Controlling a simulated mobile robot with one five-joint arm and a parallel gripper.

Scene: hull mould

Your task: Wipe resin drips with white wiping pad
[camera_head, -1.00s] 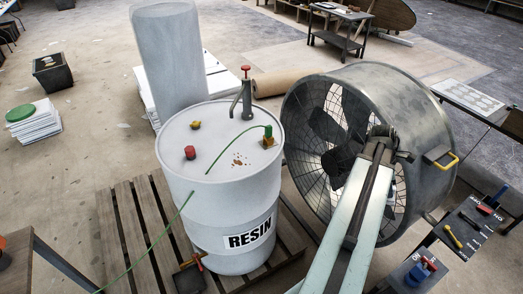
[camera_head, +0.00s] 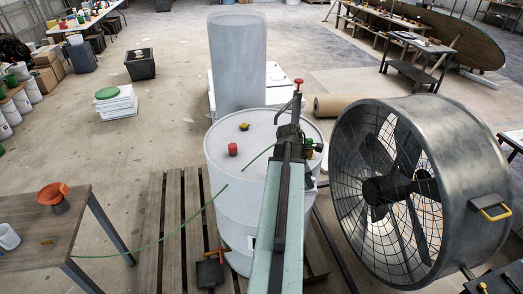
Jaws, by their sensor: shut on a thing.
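A pale drum (camera_head: 235,190) stands on a wooden pallet. My arm reaches up the picture across the right part of its lid, and my gripper (camera_head: 290,134) is at the arm's far end, over the lid by the hand pump (camera_head: 297,100). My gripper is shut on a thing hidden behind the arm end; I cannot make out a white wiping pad. The brown resin drips on the lid are hidden behind my arm. A red cap (camera_head: 232,149) and a yellow cap (camera_head: 244,126) sit on the lid's left part.
A green hose (camera_head: 160,238) runs from the drum to the left. A large fan (camera_head: 440,160) stands close on the right. A tall grey cylinder (camera_head: 238,60) stands behind the drum. A table (camera_head: 70,215) with an orange funnel (camera_head: 53,195) is at left.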

